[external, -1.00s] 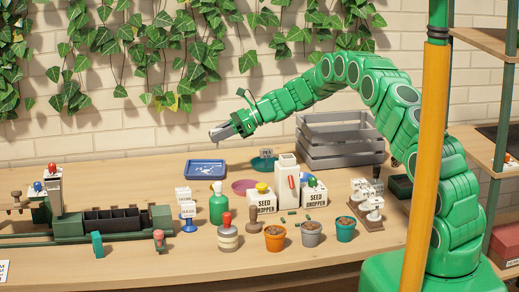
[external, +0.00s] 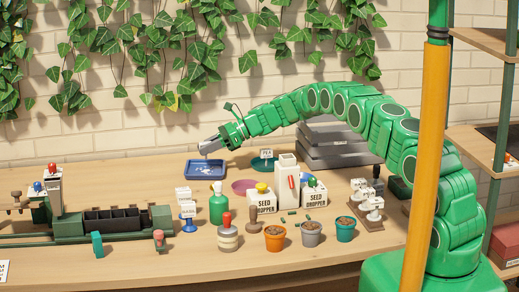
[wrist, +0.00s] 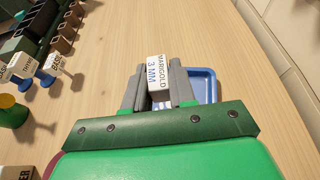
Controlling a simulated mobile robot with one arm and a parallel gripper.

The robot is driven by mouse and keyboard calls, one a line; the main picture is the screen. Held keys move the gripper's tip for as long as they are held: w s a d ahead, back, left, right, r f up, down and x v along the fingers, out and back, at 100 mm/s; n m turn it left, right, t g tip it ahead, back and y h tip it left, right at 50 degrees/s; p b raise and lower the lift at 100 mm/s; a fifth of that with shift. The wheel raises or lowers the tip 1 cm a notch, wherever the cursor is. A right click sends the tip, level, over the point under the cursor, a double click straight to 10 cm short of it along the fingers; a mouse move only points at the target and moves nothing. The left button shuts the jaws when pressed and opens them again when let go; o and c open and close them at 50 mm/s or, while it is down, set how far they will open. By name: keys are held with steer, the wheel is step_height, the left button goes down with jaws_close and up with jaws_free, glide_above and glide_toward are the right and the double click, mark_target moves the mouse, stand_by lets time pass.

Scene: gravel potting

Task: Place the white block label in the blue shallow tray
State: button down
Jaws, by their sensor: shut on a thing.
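In the wrist view my gripper (wrist: 157,84) is shut on a white block label (wrist: 156,72), printed "MARIGOLD 3 MM". The label is between the two grey fingers. The blue shallow tray (wrist: 209,86) lies behind and to the right of the fingers in this view, partly hidden by the gripper. In the external view the tray (external: 191,172) lies on the table towards the wall, and my gripper (external: 205,148) is above it. The label cannot be made out in the external view.
A green bottle (external: 218,203), seed droppers (external: 262,200), a white container (external: 286,178) and small pots (external: 275,237) stand in front.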

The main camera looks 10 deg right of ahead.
steer(key=shift+w+a+f, duration=0.1)
steer(key=shift+w+f, duration=0.05)
steer(key=shift+f, duration=0.1)
steer(key=shift+w+f, duration=0.15)
steer(key=shift+a+f, duration=0.1)
steer(key=shift+f, duration=1.45)
steer(key=shift+f, duration=0.15)
steer(key=c, duration=0.9)
jaws_free()
steer(key=shift+c, duration=0.2)
